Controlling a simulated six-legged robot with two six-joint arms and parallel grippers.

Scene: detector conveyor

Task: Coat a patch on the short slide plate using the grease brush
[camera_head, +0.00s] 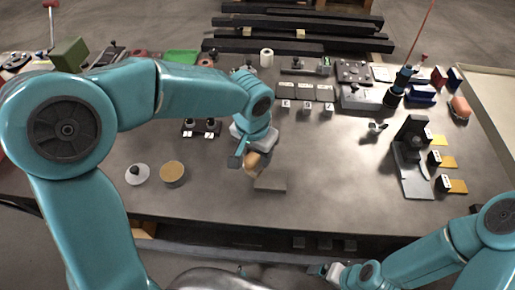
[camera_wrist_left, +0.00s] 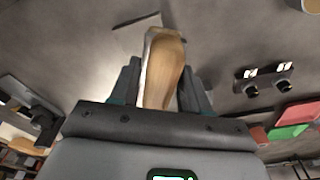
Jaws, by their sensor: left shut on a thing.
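My left gripper (camera_head: 246,152) is shut on the grease brush (camera_head: 253,161), whose wooden body also fills the middle of the left wrist view (camera_wrist_left: 165,72). The gripper is above the middle of the table, and the brush tilts downward. The short slide plate, a flat grey plate (camera_head: 270,185), lies just below and right of the brush in the head view. I cannot tell whether the bristles touch it. A round tin with a tan top (camera_head: 172,171) stands to the left, beside a white lid with a dark knob (camera_head: 138,173). My right gripper (camera_head: 328,271) is low at the front edge; its jaws are unclear.
A black bracket (camera_head: 412,150) with yellow-tagged blocks stands on the right. Two small dark fixtures (camera_head: 201,128) are left of my gripper. Small white-faced cubes (camera_head: 307,108) and several tools line the back.

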